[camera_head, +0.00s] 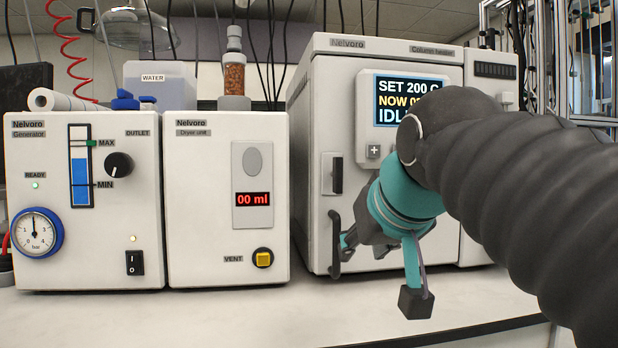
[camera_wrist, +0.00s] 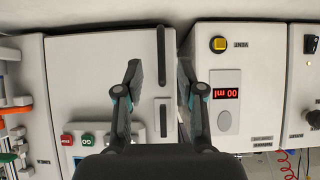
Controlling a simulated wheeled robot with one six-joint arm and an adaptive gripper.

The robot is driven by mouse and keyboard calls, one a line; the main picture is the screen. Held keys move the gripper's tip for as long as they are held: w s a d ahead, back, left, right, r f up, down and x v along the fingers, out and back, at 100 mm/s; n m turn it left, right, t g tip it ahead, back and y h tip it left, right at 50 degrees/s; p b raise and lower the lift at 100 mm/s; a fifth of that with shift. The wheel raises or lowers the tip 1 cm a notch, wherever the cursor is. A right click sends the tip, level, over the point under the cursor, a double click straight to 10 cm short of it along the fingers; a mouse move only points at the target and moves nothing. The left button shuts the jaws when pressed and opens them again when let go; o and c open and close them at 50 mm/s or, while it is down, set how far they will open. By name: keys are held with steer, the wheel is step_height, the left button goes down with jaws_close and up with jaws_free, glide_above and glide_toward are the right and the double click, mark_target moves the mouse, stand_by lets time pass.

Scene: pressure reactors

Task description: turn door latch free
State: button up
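The column heater door (camera_head: 318,100) is shut, at the centre right of the head view. A dark upright latch (camera_head: 337,175) sits on a pale plate on its left side; it also shows in the upside-down wrist view (camera_wrist: 163,120). Below it in the head view is a dark bar handle (camera_head: 335,243), seen in the wrist view too (camera_wrist: 161,56). My gripper (camera_head: 352,243) is at handle height, in front of the door. In the wrist view my gripper (camera_wrist: 159,76) is open and empty, with the handle between its fingers in the picture. I cannot tell whether they touch.
The dryer unit (camera_head: 215,215) stands left of the heater, with the generator (camera_head: 100,235) beyond it. A narrow gap separates dryer and heater. The heater display (camera_head: 405,100) is partly hidden by my arm. The bench top (camera_head: 250,315) is clear in front.

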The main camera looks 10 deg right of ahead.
mark_target(340, 170)
step_height(340, 170, up, 14)
steer(key=w+t+b, duration=0.1)
steer(key=t, duration=0.2)
steer(key=b+x, duration=0.1)
steer(key=x, duration=1.2)
steer(key=shift+w, duration=0.3)
jaws_close()
